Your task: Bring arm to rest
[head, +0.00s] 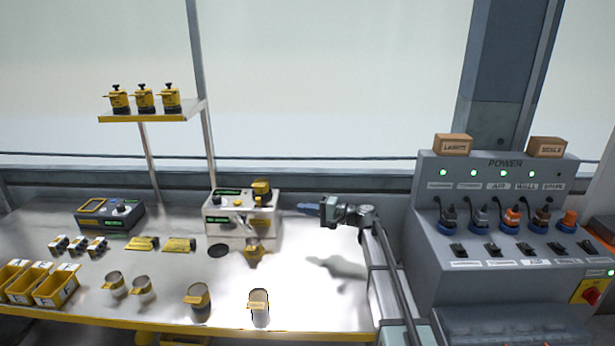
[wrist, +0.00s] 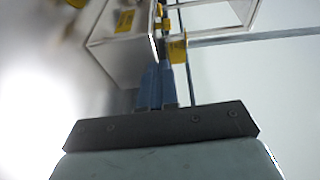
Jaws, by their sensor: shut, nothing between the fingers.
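My gripper (head: 309,209) is at the right part of the bench in the head view, held above the surface and pointing left. Its blue fingers are together with nothing between them. In the wrist view the fingers (wrist: 157,88) also show closed, in front of a blurred pale box. My arm comes in from the lower right, and its shadow falls on the bench below. The gripper is apart from the white and grey device (head: 240,222) with yellow parts to its left.
The metal bench (head: 330,300) is clear below my gripper. Cups, including one at the front (head: 259,312), and yellow bins (head: 55,289) stand leftward. A power panel (head: 500,215) with plugs and switches stands right. A shelf (head: 150,116) holds three yellow canisters.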

